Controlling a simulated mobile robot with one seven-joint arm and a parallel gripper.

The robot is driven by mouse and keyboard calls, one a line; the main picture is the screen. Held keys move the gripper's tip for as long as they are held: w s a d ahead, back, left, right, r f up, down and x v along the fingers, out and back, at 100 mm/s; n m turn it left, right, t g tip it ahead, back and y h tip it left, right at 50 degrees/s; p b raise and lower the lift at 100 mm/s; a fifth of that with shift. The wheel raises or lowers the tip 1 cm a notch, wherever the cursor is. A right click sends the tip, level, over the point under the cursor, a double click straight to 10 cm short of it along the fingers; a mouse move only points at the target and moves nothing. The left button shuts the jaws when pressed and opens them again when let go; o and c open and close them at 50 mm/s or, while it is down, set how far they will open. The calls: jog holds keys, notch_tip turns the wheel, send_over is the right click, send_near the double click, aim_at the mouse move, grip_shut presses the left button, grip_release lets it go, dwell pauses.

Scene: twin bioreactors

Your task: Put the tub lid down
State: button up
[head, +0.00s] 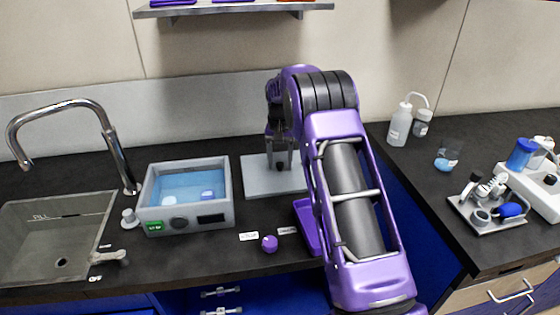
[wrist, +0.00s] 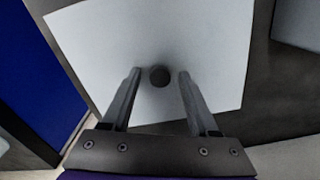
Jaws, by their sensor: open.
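The tub lid (head: 258,182) is a flat light-grey plate with a small dark round knob (wrist: 159,76). It appears to lie flat on the dark counter, just right of the tub (head: 233,196). The tub is a grey box, uncovered, with blue water and small pale and purple items inside. My gripper (head: 279,155) is above the lid, pointing down. In the wrist view, the lid (wrist: 205,40) fills much of the picture. The open fingers stand on either side of the knob, with a visible gap on both sides. My arm hides the lid's right side in the head view.
A purple tray (head: 307,226) is partly hidden beside my arm. A purple ball (head: 269,243) and small labels lie near the counter's front edge. The sink (head: 55,235) and tap (head: 115,150) are at left.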

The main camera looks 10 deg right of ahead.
aim_at(280, 163)
notch_tip(280, 163, up, 12)
jog(key=p, duration=0.1)
jog(key=shift+r, duration=0.2)
dwell(0.3)
